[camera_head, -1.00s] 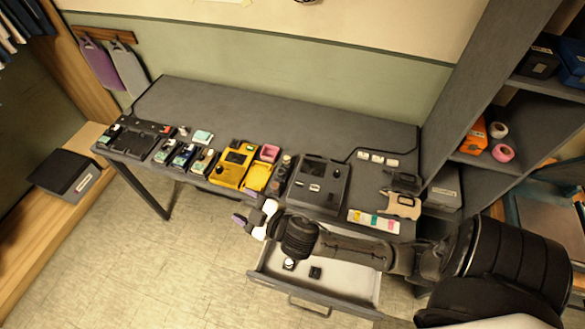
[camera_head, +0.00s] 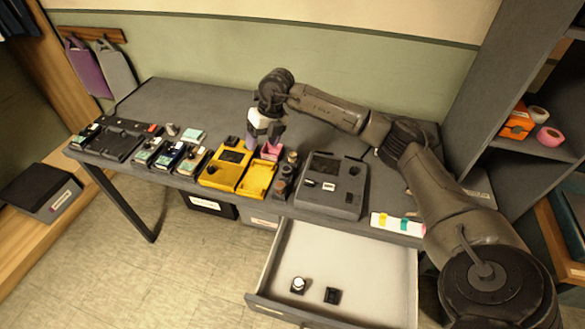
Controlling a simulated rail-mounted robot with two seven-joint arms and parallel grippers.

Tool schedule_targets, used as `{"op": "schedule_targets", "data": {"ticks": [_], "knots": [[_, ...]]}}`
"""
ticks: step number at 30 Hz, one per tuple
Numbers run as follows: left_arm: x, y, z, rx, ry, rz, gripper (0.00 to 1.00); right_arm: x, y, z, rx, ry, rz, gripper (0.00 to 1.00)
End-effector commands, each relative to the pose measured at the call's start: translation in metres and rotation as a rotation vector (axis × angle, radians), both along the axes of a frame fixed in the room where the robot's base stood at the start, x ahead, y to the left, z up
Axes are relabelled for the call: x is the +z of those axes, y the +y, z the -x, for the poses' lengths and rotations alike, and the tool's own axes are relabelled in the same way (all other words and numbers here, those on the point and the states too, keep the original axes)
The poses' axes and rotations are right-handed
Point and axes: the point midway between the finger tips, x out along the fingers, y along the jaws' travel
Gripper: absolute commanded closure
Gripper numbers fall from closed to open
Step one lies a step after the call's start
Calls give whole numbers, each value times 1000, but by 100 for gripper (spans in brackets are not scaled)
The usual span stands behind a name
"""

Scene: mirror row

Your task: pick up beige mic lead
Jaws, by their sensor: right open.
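My right gripper (camera_head: 263,139) points down over the middle of the table, its purple-tipped fingers apart. It is just above or beside the small pink box (camera_head: 270,152), behind the open yellow case (camera_head: 257,179); I cannot tell whether it touches anything. I cannot make out the beige mic lead for certain; part of the table's right end is hidden behind my right arm. My left gripper is not in view.
The grey table (camera_head: 190,100) has free room at the back left. A dark grey console (camera_head: 331,187) stands right of the yellow case. Several small packs line the front left. An open drawer (camera_head: 340,262) juts out below. A shelf unit (camera_head: 500,180) stands at right.

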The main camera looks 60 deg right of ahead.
Motion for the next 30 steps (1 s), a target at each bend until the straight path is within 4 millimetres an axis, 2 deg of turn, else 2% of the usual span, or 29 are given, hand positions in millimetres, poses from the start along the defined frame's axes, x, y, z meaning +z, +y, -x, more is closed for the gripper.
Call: {"op": "schedule_targets", "data": {"ticks": [1, 3, 6, 9, 11, 21, 25, 30], "knots": [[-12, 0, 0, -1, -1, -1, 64, -1, -24, 7, -46, 41, 61, 35], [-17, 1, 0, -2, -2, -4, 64, 5, -50, 18, -97, 96, 127, 35], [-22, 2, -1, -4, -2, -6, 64, 12, -74, 30, -155, 156, 188, 35], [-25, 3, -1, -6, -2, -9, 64, 12, -87, 38, -188, 191, 220, 35], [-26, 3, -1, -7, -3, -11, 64, 7, -91, 40, -198, 202, 231, 35], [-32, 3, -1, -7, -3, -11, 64, -47, -92, 41, -202, 208, 235, 35], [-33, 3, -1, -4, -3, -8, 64, -60, -92, 41, -203, 207, 235, 35], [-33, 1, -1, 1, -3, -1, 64, -67, -92, 41, -202, 205, 235, 35]]}}
